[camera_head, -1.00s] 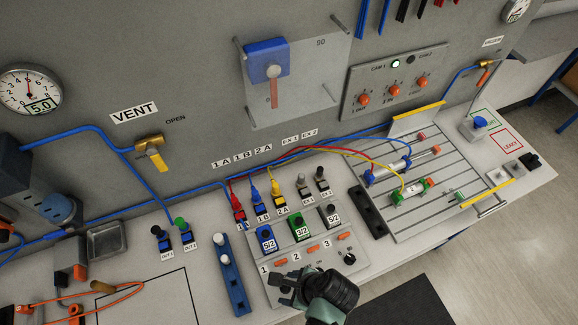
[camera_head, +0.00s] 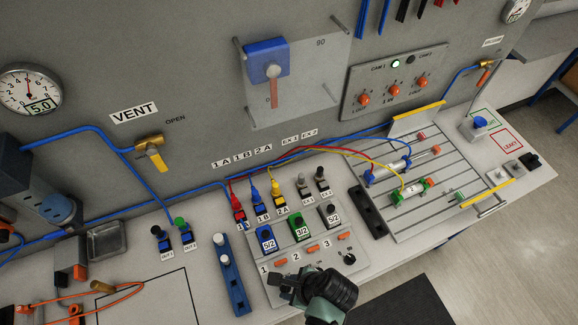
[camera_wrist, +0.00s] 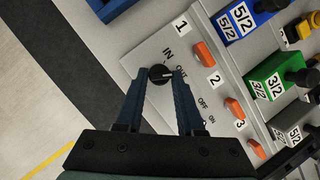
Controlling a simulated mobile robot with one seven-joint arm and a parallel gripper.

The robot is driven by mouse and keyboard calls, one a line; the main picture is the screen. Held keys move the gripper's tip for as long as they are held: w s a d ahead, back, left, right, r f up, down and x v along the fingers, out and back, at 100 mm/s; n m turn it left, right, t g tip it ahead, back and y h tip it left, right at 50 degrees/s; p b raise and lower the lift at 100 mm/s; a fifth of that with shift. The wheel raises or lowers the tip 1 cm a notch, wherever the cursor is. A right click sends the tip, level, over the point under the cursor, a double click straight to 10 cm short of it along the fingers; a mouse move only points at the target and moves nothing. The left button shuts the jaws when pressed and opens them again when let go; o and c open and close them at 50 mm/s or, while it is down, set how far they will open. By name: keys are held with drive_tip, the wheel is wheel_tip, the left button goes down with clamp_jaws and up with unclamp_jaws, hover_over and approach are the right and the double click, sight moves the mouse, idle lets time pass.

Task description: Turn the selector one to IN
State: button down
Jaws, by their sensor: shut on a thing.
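Selector one (camera_wrist: 160,74) is a round black knob on the light grey panel, with IN printed just above it and OUT to its right in the wrist view. A pale mark on the knob points right, towards the OUT side. My gripper (camera_wrist: 158,78) has its two dark blue fingers on either side of the knob, shut on it. In the head view my gripper (camera_head: 286,284) is at the front left part of the panel (camera_head: 300,279) and hides the knob.
Orange buttons (camera_wrist: 203,55) numbered 1 to 3 line the panel beside the selector. Behind them stand blue (camera_head: 265,238), green (camera_head: 298,226) and dark valves. Another black knob (camera_head: 348,260) is at the panel's right. A blue rail (camera_head: 233,275) lies to the left.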

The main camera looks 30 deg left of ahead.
drive_tip(key=shift+n, duration=0.3)
drive_tip(key=n+g, duration=0.1)
drive_tip(key=n, duration=0.1)
drive_tip(key=n+g+p, duration=0.1)
drive_tip(key=n, duration=0.1)
drive_tip(key=shift+w+n+h, duration=0.2)
drive_tip(key=shift+n+h, duration=0.1)
drive_tip(key=shift+n, duration=0.1)
drive_tip(key=n+g+h, duration=0.1)
drive_tip(key=n, duration=0.2)
drive_tip(key=n+h, duration=0.1)
drive_tip(key=n, duration=0.2)
drive_tip(key=shift+w+a+g, duration=0.15)
drive_tip(key=shift+a+g, duration=0.05)
drive_tip(key=shift+g, duration=0.2)
drive_tip(key=shift+n, duration=0.3)
drive_tip(key=c, duration=0.6)
unclamp_jaws()
